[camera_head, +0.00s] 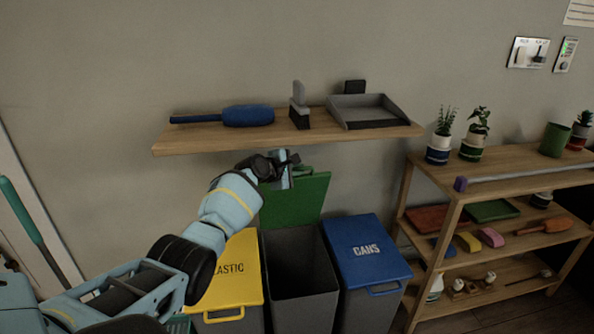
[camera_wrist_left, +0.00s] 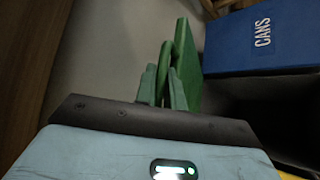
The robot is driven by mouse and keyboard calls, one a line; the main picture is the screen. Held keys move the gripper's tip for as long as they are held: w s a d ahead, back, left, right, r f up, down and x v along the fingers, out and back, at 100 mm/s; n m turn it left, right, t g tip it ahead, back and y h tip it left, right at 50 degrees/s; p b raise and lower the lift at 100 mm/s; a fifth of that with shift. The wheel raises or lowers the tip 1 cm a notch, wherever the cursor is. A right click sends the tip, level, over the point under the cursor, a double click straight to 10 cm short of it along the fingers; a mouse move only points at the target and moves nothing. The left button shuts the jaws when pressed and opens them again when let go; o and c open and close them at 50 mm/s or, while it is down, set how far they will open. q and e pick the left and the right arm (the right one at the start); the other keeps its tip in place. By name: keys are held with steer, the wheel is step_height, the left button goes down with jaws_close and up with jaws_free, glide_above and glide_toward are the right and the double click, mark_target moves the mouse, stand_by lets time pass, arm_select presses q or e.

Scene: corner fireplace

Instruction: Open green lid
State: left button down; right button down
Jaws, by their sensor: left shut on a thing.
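The green lid (camera_head: 296,200) stands raised at the back of the middle grey bin (camera_head: 301,276), whose top is open. My left gripper (camera_head: 283,172) is at the upper part of the lid, below the wall shelf. In the left wrist view, my left gripper's fingers (camera_wrist_left: 163,88) are shut on the handle of the green lid (camera_wrist_left: 187,68), which shows edge-on. The bin's dark opening (camera_wrist_left: 262,105) lies to the right there. My right gripper is not in view.
A yellow-lidded plastic bin (camera_head: 236,270) stands left of the open bin, and a blue-lidded cans bin (camera_head: 365,250) stands right. A wooden wall shelf (camera_head: 290,137) with a blue brush (camera_head: 248,115) is close above my gripper. A wooden rack (camera_head: 500,250) stands at right.

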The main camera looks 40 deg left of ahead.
arm_select(q)
steer(key=shift+f, duration=0.1)
steer(key=c, duration=1.5)
jaws_free()
steer(key=shift+s, duration=0.1)
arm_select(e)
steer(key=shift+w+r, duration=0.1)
